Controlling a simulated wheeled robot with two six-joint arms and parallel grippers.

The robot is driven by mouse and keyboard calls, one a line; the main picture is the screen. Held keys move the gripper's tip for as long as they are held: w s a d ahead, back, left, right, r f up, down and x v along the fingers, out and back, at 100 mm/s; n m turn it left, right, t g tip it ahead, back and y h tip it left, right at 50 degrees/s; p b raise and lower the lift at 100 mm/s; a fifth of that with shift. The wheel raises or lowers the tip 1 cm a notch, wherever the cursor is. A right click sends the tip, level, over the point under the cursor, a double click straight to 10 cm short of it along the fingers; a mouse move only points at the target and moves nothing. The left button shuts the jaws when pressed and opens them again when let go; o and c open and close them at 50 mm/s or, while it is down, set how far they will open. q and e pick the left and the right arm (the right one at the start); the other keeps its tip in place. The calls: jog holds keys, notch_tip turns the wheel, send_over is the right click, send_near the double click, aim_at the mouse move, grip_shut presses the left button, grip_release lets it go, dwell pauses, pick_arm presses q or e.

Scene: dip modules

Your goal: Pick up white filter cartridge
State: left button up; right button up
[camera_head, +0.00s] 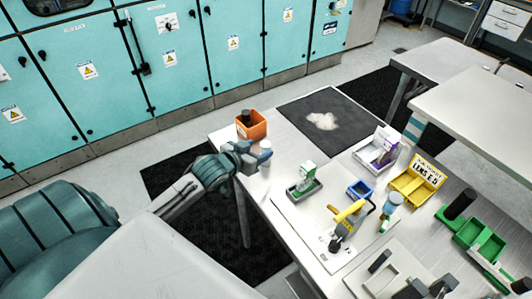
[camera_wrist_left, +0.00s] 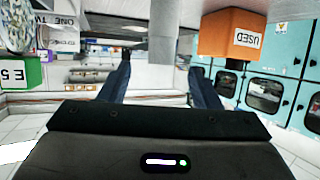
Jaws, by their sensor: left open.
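A small white cylinder with a bluish top (camera_head: 265,147), which looks like the white filter cartridge, stands upright near the table's left edge. My left gripper (camera_head: 250,156) is just left of it, open and empty, apart from it as far as I can tell. My right gripper is not in view.
An orange box marked USED (camera_head: 252,130), holding a dark cylinder, stands just behind; it also shows in the wrist view (camera_wrist_left: 230,35). A grey tray (camera_head: 304,189), a blue bin (camera_head: 360,190), yellow bins (camera_head: 410,187) and a yellow-handled tool (camera_head: 348,216) stand to the right.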

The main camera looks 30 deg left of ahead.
aim_at(264, 146)
pick_arm(q)
jog(key=shift+w, duration=0.25)
jog(key=p+x, duration=0.2)
jog(key=x, duration=0.2)
jog(key=shift+w+f, duration=0.3)
jog(key=shift+w, duration=0.05)
jog(key=shift+s, duration=0.1)
jog(key=shift+c, duration=0.7)
jog(key=c, duration=0.9)
jog(key=shift+c, duration=0.2)
